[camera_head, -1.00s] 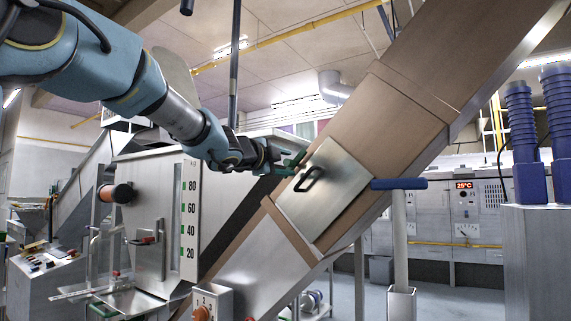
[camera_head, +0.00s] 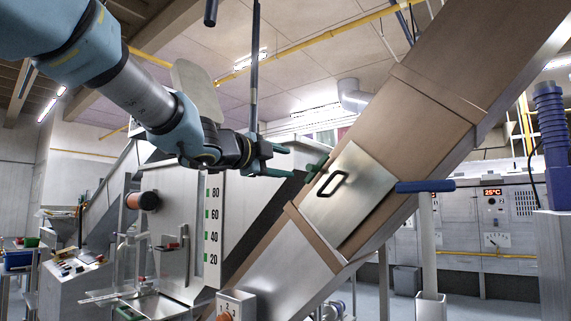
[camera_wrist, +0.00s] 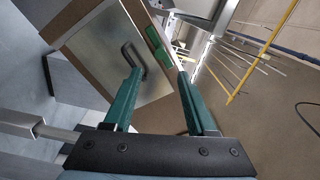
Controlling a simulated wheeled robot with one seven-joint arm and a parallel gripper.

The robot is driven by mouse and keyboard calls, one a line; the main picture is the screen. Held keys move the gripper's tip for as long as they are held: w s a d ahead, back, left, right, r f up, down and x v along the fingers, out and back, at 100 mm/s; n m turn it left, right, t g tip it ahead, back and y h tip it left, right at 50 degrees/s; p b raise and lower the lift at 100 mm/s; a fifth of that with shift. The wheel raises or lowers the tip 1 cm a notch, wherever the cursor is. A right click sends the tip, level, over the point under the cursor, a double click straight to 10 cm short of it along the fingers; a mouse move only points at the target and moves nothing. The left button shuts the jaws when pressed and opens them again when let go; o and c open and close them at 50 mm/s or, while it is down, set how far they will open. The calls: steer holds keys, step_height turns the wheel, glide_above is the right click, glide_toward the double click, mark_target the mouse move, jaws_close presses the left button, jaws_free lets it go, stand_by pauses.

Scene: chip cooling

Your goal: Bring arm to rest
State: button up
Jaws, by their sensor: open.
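My gripper (camera_head: 283,161) is open, with its green fingers pointing right toward the inclined brown chute in the head view. It stands apart from the hatch's black handle (camera_head: 332,184) in that view. In the wrist view my gripper (camera_wrist: 158,78) shows both green fingers spread, with nothing held between them. Beyond the fingertips lie the metal hatch plate (camera_wrist: 95,52) and its black handle (camera_wrist: 133,60). A green latch (camera_wrist: 157,45) sits at the plate's edge; it also shows in the head view (camera_head: 316,168). The hatch lies flat against the chute.
The chute (camera_head: 400,125) rises from lower centre to upper right. A blue-topped metal post (camera_head: 426,230) stands right of the hatch. A hopper with a level scale (camera_head: 212,230) and an orange-ended cylinder (camera_head: 142,201) stand below my arm. A dark vertical rod (camera_head: 254,60) rises close behind the gripper.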

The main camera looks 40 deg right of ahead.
stand_by(0.3)
steer(key=w+a+f+n+t+y+p, duration=0.1)
steer(key=w+a+f+n+t+y, duration=0.45)
steer(key=w+a+f+n, duration=0.5)
steer(key=w+a+f+n+y+p, duration=0.1)
steer(key=w+a+f+n+y, duration=0.55)
steer(key=a+f, duration=0.7)
steer(key=s+a+f+n+g+y+p, duration=0.1)
steer(key=s+a+f+n+g+y, duration=0.15)
steer(key=a+f, duration=0.35)
steer(key=s+a+f+n+g+y, duration=0.1)
steer(key=a+f+n, duration=0.35)
steer(key=a, duration=0.35)
steer(key=s+a+f+n+g+y, duration=0.1)
steer(key=s+a+f+n+g, duration=0.1)
steer(key=s, duration=0.4)
steer(key=s+a+f+n+g+p, duration=0.1)
steer(key=s+a+f+n+g, duration=0.2)
steer(key=s+a+f, duration=0.4)
steer(key=shift+a+n+y, duration=0.3)
steer(key=shift+n+y, duration=0.05)
steer(key=shift+n, duration=0.05)
